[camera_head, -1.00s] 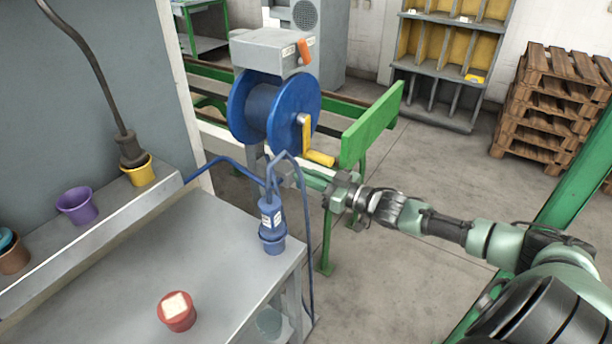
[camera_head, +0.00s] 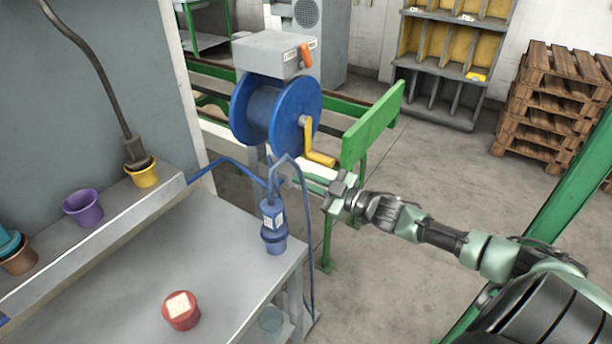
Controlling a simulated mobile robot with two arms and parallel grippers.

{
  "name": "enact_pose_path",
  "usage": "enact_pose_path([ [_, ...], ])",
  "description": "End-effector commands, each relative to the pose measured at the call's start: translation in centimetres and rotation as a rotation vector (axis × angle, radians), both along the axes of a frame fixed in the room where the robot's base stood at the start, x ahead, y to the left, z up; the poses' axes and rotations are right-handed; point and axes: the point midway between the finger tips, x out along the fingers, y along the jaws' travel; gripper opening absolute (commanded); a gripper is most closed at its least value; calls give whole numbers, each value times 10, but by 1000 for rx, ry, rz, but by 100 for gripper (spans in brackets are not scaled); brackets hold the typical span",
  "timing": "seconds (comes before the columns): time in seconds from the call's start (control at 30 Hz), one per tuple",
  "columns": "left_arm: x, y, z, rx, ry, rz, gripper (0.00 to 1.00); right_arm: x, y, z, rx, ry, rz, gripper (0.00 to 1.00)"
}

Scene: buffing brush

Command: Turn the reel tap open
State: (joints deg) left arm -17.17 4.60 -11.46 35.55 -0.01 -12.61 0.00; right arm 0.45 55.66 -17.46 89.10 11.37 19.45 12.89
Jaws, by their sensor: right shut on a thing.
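The blue hose reel (camera_head: 262,110) stands beyond the grey bench, with a yellow crank (camera_head: 318,157) on its right side. A grey box (camera_head: 268,54) with an orange lever (camera_head: 305,56) sits above it. My right gripper (camera_head: 300,178) reaches in from the right, just under the crank, beside the blue hose (camera_head: 276,166). Its pale fingers are shut at a small grey fitting below the reel, which appears to be the reel tap. The fingers hide most of the fitting, and its handle angle cannot be made out. My left gripper is not in view.
The bench (camera_head: 228,240) holds a blue connector (camera_head: 272,222) and a red pot (camera_head: 181,311). Purple (camera_head: 83,208) and yellow (camera_head: 144,175) pots stand on the ledge. A green rail (camera_head: 371,128) lies behind my right wrist. The floor at right is open before the pallets (camera_head: 553,105).

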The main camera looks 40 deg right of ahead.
Motion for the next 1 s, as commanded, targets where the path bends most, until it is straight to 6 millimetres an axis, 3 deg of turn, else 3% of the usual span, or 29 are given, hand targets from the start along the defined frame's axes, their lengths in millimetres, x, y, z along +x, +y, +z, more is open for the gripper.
enact_pose_path([
  [0.37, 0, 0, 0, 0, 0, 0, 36, -3, 6, -6, -331, -137, 0, 0],
  [1.0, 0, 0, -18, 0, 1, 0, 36, -5, 11, -19, -844, -349, 1, 0],
])
